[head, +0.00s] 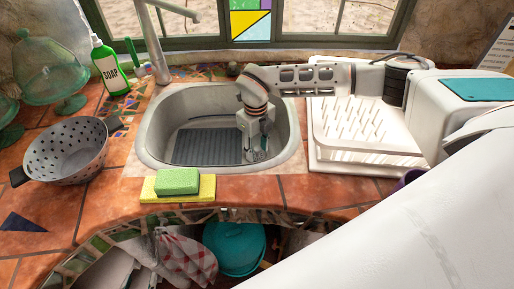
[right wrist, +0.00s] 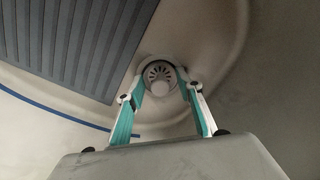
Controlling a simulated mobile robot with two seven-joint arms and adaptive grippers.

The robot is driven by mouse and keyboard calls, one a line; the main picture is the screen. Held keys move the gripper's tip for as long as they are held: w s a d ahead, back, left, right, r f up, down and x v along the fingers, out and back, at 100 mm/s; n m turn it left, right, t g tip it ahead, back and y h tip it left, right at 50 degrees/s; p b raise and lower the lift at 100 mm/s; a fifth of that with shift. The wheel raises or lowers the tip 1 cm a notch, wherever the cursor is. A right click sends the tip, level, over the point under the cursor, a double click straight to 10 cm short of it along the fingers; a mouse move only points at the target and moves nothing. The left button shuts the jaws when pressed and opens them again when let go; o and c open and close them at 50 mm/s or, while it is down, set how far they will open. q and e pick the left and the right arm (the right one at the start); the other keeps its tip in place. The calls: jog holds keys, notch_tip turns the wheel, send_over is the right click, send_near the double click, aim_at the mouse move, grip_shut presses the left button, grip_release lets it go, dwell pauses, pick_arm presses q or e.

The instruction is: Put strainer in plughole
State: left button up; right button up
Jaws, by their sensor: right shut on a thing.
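The strainer (right wrist: 160,72) is a round, pale, slotted disc with a knob in its middle. In the right wrist view it is at the bottom of the sink (head: 148,135), where the plughole is; the plughole's opening is hidden behind it. I cannot tell whether the strainer sits in the hole or just above it. My right gripper (head: 256,154) reaches down into the right part of the sink. In the right wrist view its teal-padded fingers (right wrist: 162,82) are on both sides of the strainer, shut on it. My left gripper is not in view.
A ribbed grey mat (head: 207,147) lies in the sink, left of my gripper. A green sponge on a yellow cloth (head: 208,188) lies at the front edge. A colander (head: 65,150) and soap bottle (head: 107,68) stand left, a white dish rack (head: 365,130) right, a tap (head: 155,45) behind.

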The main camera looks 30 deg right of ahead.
jog(key=shift+s+f, duration=0.15)
jog(key=shift+f, duration=0.1)
dwell(0.6)
jog(key=o, duration=1.2)
jog(key=shift+f, duration=0.1)
jog(key=shift+o, duration=0.6)
jog(key=o, duration=0.4)
jog(key=shift+o, duration=0.2)
